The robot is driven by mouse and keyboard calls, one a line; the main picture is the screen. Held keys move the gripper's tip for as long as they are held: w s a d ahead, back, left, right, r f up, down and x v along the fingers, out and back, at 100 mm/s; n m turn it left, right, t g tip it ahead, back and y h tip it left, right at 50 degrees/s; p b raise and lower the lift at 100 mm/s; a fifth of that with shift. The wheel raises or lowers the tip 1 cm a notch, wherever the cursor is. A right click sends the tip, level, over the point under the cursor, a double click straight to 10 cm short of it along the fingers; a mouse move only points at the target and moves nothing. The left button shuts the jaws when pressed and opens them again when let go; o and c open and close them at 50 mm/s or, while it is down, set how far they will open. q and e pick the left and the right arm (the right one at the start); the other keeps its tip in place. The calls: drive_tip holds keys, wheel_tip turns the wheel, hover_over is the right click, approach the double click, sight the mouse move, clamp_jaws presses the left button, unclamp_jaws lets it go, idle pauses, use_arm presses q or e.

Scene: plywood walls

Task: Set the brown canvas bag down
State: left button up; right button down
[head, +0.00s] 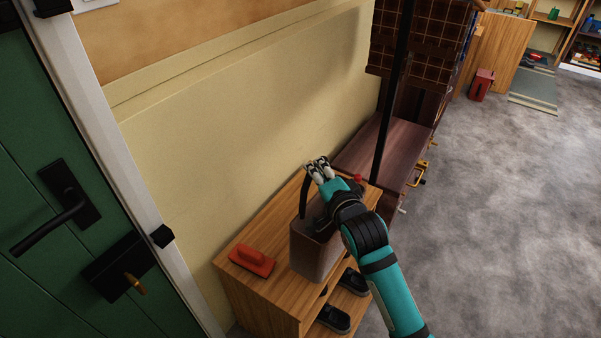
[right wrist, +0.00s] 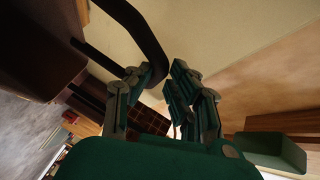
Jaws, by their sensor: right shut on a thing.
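The brown canvas bag (head: 312,252) is upright at the front edge of a wooden shoe bench (head: 240,285) in the head view. I cannot tell whether its base rests on the top or hangs just above it. Its dark handle (head: 305,194) rises to my right gripper (head: 318,168), which is shut on it. In the right wrist view the handle (right wrist: 146,30) curves to the fingers (right wrist: 164,92), and the dark bag body (right wrist: 38,45) is at upper left. My right forearm hides the bag's right side. My left gripper is not in view.
A red brush-like object (head: 252,262) lies on the bench top left of the bag. Dark shoes (head: 335,318) sit on the lower shelf. A dark wooden workbench (head: 385,148) stands behind. A green door (head: 50,150) is at left. Open grey floor (head: 500,220) lies at right.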

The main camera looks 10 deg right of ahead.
drive_tip(key=w+a+f, duration=0.2)
drive_tip(key=w+f, duration=0.2)
drive_tip(key=w, duration=0.3)
drive_tip(key=shift+a, duration=0.35)
drive_tip(key=c, duration=1.2)
unclamp_jaws()
drive_tip(key=shift+f, duration=0.2)
drive_tip(key=shift+d, duration=0.1)
drive_tip(key=v, duration=1.2)
